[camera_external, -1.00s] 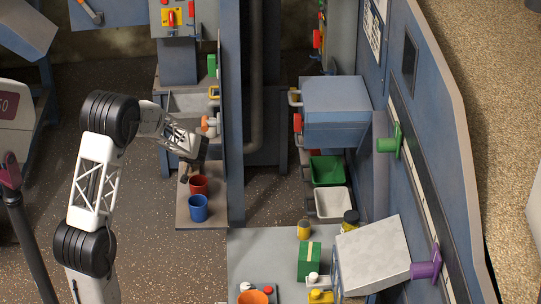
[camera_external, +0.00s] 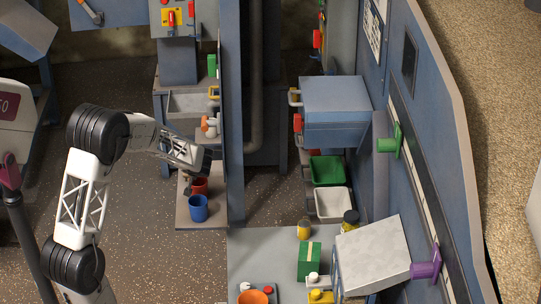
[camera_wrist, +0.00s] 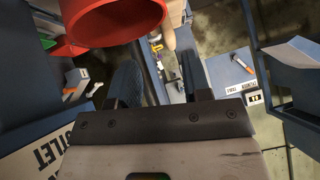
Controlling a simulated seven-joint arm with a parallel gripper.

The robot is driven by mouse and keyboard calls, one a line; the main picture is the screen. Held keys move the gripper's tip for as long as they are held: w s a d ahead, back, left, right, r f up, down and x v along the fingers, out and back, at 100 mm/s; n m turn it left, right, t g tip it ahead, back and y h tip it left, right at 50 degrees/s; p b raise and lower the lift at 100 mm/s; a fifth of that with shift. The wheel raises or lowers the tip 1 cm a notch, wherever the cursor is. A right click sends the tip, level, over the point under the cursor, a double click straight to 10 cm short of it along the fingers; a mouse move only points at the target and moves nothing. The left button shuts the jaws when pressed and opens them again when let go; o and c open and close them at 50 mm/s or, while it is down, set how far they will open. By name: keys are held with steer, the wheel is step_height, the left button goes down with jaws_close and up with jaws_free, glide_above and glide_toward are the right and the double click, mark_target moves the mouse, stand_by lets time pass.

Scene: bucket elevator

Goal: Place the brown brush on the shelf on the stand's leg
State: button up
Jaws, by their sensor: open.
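My gripper (camera_external: 190,186) is open at the end of my arm, beside the red cup on a low grey shelf (camera_external: 187,219) against the blue upright. In the wrist view its two dark fingers (camera_wrist: 160,85) stand apart with nothing clearly between them. A tan, rounded piece (camera_wrist: 168,34) shows beyond the fingertips, beside the red cup; I cannot tell whether it is the brown brush. No brush can be made out in the external view. A small ledge (camera_external: 204,137) with orange and white items is higher up; I cannot tell whether it is the named shelf.
The red cup (camera_external: 200,187) and blue cup (camera_external: 198,208) stand close to my gripper. The red cup fills the wrist view's upper left (camera_wrist: 110,18). The tall blue upright (camera_external: 235,120) is just right. Green (camera_external: 327,170) and white (camera_external: 333,203) bins are farther right.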

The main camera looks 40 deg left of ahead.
steer(key=shift+s+d, duration=0.7)
steer(key=shift+d, duration=0.3)
steer(key=shift+s+d, duration=0.65)
steer(key=shift+d, duration=0.35)
steer(key=s+d+r+m+g+h, duration=0.1)
steer(key=s+d+r+m+h, duration=0.1)
steer(key=s+d+r, duration=0.3)
steer(key=s+d+r+m+h, duration=0.3)
steer(key=s+d+r, duration=0.2)
steer(key=s+d, duration=0.7)
steer(key=s+d+r+m+g+h, duration=0.1)
steer(key=s+d+r, duration=0.4)
steer(key=s, duration=1.2)
steer(key=d+m+h, duration=0.1)
steer(key=d+m, duration=0.1)
steer(key=d, duration=0.1)
steer(key=shift+s+d+r+g+h, duration=0.25)
steer(key=shift+s+d+g+h, duration=0.05)
steer(key=shift+s+d+h, duration=0.1)
